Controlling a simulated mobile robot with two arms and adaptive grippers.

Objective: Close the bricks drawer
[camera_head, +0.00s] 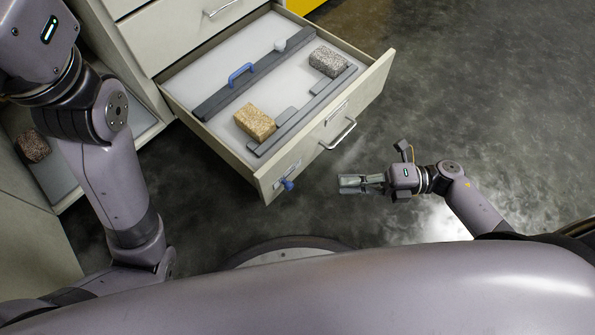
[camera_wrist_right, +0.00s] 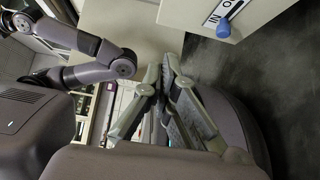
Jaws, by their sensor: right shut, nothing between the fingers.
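The bricks drawer (camera_head: 375,83) is pulled far out of the pale cabinet. A tan brick (camera_head: 255,122) and a grey speckled brick (camera_head: 328,61) lie in it. Its front has a metal bar handle (camera_head: 338,134) and a blue knob (camera_head: 287,184) at the lower left corner. The blue knob also shows in the right wrist view (camera_wrist_right: 229,22), beside a lettered label. My right gripper (camera_head: 345,184) is shut and empty, in front of the drawer, to the right of the knob and below the handle, touching neither. My left gripper is out of view; only its arm shows.
A dark bar with a blue handle (camera_head: 241,74) and grey rails lie inside the drawer. A closed drawer (camera_head: 180,30) is above. A reddish-brown brick (camera_head: 33,146) sits in a low compartment at left. Dark floor (camera_head: 470,110) is clear to the right.

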